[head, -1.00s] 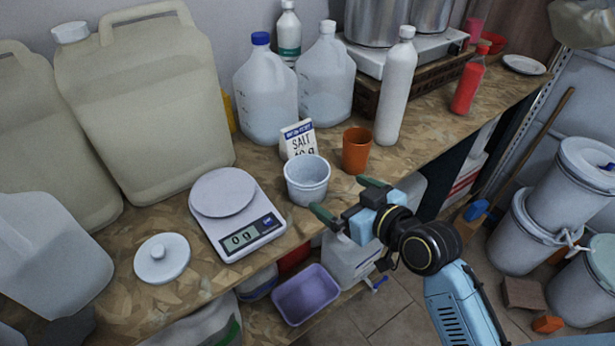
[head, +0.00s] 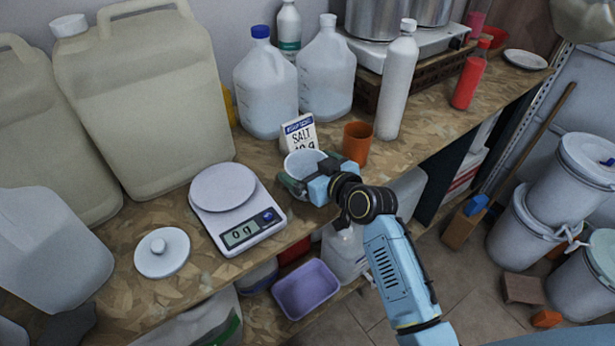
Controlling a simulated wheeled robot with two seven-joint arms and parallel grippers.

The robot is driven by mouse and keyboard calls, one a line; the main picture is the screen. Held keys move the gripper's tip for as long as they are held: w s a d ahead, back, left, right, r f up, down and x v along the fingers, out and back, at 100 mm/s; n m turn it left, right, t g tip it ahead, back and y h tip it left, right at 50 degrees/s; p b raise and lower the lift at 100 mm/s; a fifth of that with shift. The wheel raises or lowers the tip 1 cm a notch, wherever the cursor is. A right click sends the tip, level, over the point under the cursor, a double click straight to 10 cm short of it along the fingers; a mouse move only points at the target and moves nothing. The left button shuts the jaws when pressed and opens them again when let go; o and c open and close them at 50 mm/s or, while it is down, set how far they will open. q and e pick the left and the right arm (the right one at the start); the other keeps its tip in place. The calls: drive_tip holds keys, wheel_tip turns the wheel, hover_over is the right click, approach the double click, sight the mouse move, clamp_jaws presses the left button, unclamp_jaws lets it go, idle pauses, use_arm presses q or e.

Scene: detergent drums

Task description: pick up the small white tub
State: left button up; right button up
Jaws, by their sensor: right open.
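The small white tub (head: 303,160) stands upright on the wooden bench, between the scale and the orange cup. A white round lid with a knob (head: 162,253) lies on the bench at the left. My left gripper is not in view.
A kitchen scale (head: 232,210) reading 0 g stands left of the tub. A salt card (head: 299,134) is close behind it and an orange cup (head: 357,144) close to its right. Large jugs (head: 265,90) line the back. A purple basin (head: 306,289) is below the bench edge.

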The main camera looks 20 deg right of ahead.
drive_tip(key=shift+w+a+f, duration=0.1)
drive_tip(key=shift+w+a, duration=0.05)
drive_tip(key=shift+w, duration=0.2)
drive_tip(key=c, duration=0.7)
